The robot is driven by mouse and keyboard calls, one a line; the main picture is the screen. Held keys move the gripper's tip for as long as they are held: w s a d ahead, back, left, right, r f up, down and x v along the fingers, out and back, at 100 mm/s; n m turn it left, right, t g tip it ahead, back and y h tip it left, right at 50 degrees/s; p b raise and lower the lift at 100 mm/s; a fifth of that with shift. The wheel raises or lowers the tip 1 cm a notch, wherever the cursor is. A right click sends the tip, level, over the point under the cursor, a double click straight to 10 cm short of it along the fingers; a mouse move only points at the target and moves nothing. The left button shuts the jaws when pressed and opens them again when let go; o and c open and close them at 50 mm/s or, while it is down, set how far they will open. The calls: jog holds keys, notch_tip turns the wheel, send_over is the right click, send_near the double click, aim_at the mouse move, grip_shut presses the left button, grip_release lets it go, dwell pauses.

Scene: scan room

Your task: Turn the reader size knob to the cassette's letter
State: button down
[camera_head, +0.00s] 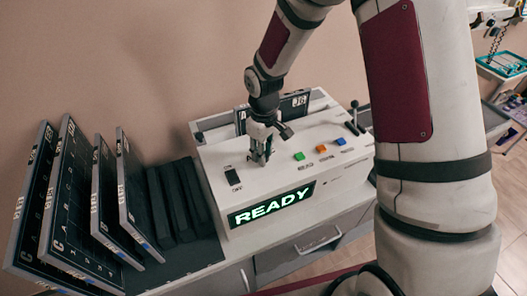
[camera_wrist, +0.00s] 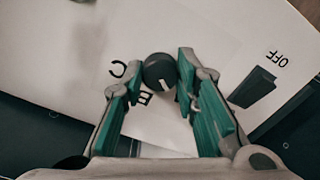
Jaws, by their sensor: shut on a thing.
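The reader (camera_head: 215,155) is a white box with a sloped top and a lit READY display (camera_head: 270,204). My gripper (camera_head: 261,158) is down on its top and hides the size knob in the head view. In the wrist view the dark round knob (camera_wrist: 157,70) sits between my gripper's green fingers (camera_wrist: 160,78). Its white mark points toward the bottom of the picture, slightly right. The letters C and B show beside it; other letters are hidden. A dark cassette (camera_head: 299,101) stands in the reader's back slot, partly behind my arm; its size letter is not clearly readable.
A black switch (camera_head: 232,177) is left of my gripper, and also shows near OFF in the wrist view (camera_wrist: 252,87). Several dark cassettes (camera_head: 75,200) stand in the left rack.

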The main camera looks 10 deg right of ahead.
jog(key=shift+n, duration=0.6)
jog(key=c, duration=1.2)
grip_release()
jog(key=shift+c, duration=0.2)
jog(key=shift+r, duration=0.1)
notch_tip(320, 180, up, 12)
